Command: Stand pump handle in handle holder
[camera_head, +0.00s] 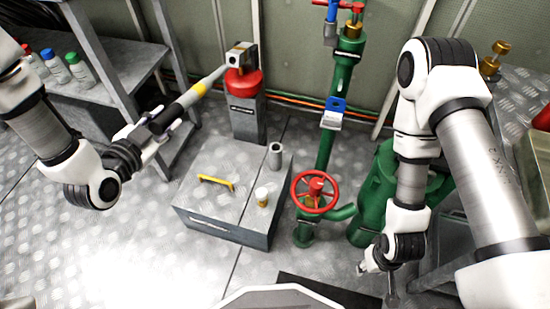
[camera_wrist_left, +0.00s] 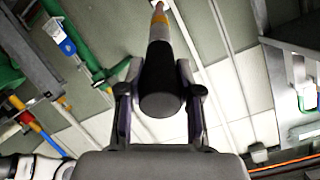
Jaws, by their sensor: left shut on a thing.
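The pump handle (camera_head: 187,98) has a black grip, a yellow band and a pale metal rod. My left gripper (camera_head: 165,122) is shut on its black grip, which also shows between the two fingers in the left wrist view (camera_wrist_left: 160,85). The handle slants up to the right, its rod end at the grey head block of the red-topped pump (camera_head: 246,100). I cannot tell whether the rod sits in that block. The handle holder appears to be the upright grey tube (camera_head: 275,156) on the grey box. My right gripper (camera_head: 375,264) hangs low at the right, its fingers unclear.
A metal shelf (camera_head: 125,65) with bottles is at the left.

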